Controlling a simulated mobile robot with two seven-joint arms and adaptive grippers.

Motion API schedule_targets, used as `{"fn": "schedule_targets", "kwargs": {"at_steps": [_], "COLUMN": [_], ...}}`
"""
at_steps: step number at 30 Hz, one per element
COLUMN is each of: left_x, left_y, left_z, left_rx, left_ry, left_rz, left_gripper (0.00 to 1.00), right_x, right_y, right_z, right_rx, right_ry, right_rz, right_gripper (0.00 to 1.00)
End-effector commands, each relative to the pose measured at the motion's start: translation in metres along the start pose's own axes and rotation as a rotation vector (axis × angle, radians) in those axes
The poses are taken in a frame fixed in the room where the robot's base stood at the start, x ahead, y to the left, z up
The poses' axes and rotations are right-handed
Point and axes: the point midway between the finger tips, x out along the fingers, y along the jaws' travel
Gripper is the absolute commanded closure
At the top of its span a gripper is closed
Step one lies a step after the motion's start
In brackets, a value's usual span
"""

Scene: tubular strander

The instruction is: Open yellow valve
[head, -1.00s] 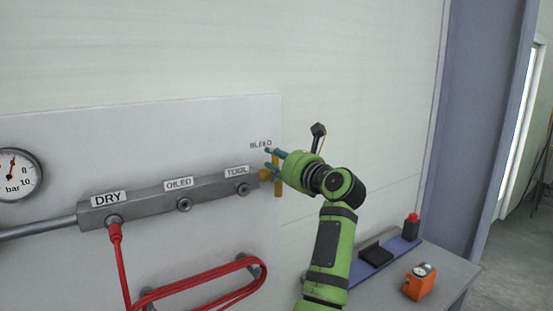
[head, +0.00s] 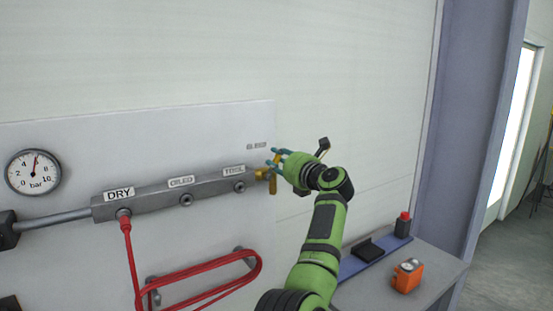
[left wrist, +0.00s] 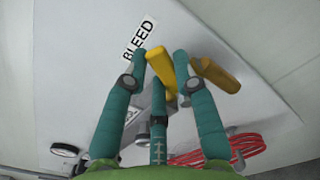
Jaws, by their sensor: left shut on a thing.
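The yellow valve (head: 273,185) sits at the right end of the grey manifold bar, below the BLEED label (head: 256,146). My left gripper (head: 275,161) is at the valve from the right. In the left wrist view its fingers (left wrist: 158,85) are on either side of a yellow handle (left wrist: 160,72), and it is shut on this handle. A darker yellow part (left wrist: 215,74) of the valve shows just outside the right finger. In the head view the fingers partly cover the valve. My right gripper is not in view.
The manifold (head: 160,196) carries DRY, OILED and TOOL outlets. A red hose (head: 128,250) hangs from DRY and coils below. A pressure gauge (head: 35,172) is at left. A bench (head: 440,275) at lower right holds an orange device (head: 407,276) and a red-capped bottle (head: 403,224).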

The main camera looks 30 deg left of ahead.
Motion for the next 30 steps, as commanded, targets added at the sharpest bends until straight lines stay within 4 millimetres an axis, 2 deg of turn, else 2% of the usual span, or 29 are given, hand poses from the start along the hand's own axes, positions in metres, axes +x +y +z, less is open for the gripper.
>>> {"fn": "schedule_targets", "kwargs": {"at_steps": [3, 13, 30], "left_x": [0.000, 0.000, 0.001], "left_y": [-0.008, -0.026, -0.048], "left_z": [0.005, 0.001, -0.017], "left_rx": [0.117, 0.430, 0.925], "left_ry": [-0.004, -0.004, -0.004], "left_rz": [-0.002, 0.000, 0.003], "left_gripper": [1.00, 1.00, 1.00], "right_x": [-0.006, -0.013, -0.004], "right_y": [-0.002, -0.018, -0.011], "right_z": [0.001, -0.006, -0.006], "right_rx": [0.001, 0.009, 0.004], "right_ry": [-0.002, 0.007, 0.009], "right_rz": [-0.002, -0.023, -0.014], "right_gripper": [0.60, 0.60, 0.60]}}
